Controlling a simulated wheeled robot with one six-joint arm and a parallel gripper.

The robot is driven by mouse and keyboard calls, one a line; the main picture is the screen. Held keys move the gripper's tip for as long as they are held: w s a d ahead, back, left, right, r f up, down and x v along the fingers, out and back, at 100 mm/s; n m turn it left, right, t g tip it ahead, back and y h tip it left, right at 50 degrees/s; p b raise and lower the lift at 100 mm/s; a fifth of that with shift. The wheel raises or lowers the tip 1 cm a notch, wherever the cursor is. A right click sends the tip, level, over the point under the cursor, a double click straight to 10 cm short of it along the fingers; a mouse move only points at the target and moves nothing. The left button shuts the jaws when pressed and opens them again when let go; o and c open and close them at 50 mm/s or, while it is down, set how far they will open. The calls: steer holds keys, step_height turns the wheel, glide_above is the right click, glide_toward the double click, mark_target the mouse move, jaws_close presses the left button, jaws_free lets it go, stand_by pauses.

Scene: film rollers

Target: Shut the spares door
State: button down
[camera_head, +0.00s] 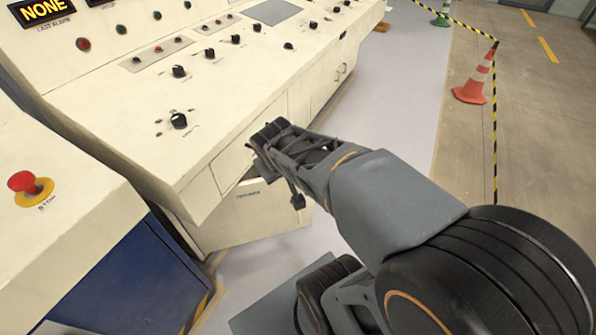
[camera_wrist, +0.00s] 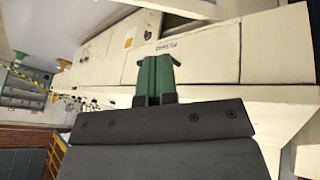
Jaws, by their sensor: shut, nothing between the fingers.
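The spares door (camera_head: 268,212) is a cream panel low on the console front, with a small dark label near its top edge. In the head view it stands out at an angle from the front, so it looks open. My gripper (camera_head: 262,160) is at the console front, just above the door's top edge; I cannot tell whether it touches. In the wrist view my gripper (camera_wrist: 155,72) is shut and empty, its green fingers in front of a cream panel (camera_wrist: 210,45) with a small label. Which panel this is, I cannot tell for sure.
The cream console (camera_head: 225,95) with knobs and lamps overhangs the door. A red stop button (camera_head: 22,182) sits on the near left cabinet. An orange cone (camera_head: 474,85) stands at the right beside a striped barrier. Grey floor right of the console is clear.

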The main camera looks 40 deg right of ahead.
steer(key=w+d+f+n+t+h+b, duration=0.1)
steer(key=w+d+f+n+t+b, duration=0.4)
steer(key=w+d, duration=0.6)
steer(key=n+g+y+b, duration=0.3)
steer(key=n+y, duration=0.3)
steer(key=n, duration=0.2)
glide_toward(284, 180)
steer(key=s+r, duration=0.3)
steer(key=s, duration=0.3)
steer(key=shift+w+a+f+b, duration=0.1)
steer(key=shift+w+f+b, duration=1.1)
steer(key=shift+w, duration=0.3)
steer(key=shift+w+a+f+b, duration=0.15)
steer(key=shift+w+f+b, duration=0.9)
steer(key=shift+w+f, duration=0.35)
steer(key=shift+w+a+f+b, duration=0.1)
steer(key=shift+w+f+b, duration=1.05)
steer(key=shift+w, duration=0.4)
